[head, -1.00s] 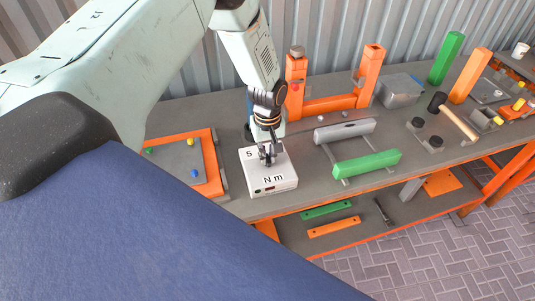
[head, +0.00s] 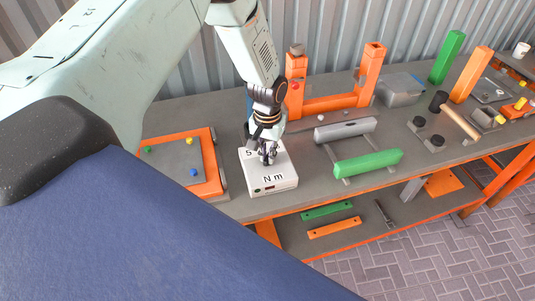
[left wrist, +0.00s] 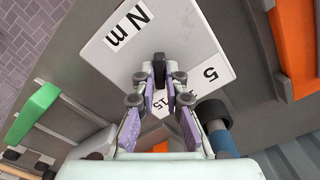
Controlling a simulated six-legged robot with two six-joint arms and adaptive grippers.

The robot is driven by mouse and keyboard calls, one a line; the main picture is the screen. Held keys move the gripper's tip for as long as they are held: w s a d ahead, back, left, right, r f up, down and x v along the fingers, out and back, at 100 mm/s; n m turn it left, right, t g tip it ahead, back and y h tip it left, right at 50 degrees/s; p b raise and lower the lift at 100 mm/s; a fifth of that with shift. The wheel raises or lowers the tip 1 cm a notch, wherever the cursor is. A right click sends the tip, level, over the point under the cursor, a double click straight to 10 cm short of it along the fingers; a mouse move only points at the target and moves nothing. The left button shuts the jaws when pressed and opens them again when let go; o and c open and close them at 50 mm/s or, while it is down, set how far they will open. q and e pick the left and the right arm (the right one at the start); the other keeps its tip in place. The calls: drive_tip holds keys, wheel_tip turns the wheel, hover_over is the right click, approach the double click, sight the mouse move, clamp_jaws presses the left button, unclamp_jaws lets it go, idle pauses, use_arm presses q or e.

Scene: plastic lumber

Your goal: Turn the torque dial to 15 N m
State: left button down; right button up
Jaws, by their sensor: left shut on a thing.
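A white torque box (head: 283,173) stands on the grey bench, with a "5" label at its left and an "N m" label at its front. It also fills the upper middle of the left wrist view (left wrist: 112,62), where a "15" label shows beside my fingers. My left gripper (head: 267,154) comes down from above onto the box top. In the left wrist view its fingertips (left wrist: 164,75) are shut on the small dark dial (left wrist: 159,59) in the box's middle. The fingers hide most of the dial, and I cannot tell which mark it points to.
An orange-edged tray (head: 214,162) with small coloured pieces lies left of the box. A grey bar (head: 345,130) and a green bar (head: 367,164) lie to its right. An orange frame (head: 335,104) stands behind. A dark cylinder with a blue part (left wrist: 214,118) stands close by the box.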

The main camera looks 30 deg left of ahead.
sight(267, 157)
use_arm(q)
drive_tip(key=shift+m, duration=0.6)
drive_tip(key=c, duration=1.4)
unclamp_jaws()
wheel_tip(267, 157, up, 12)
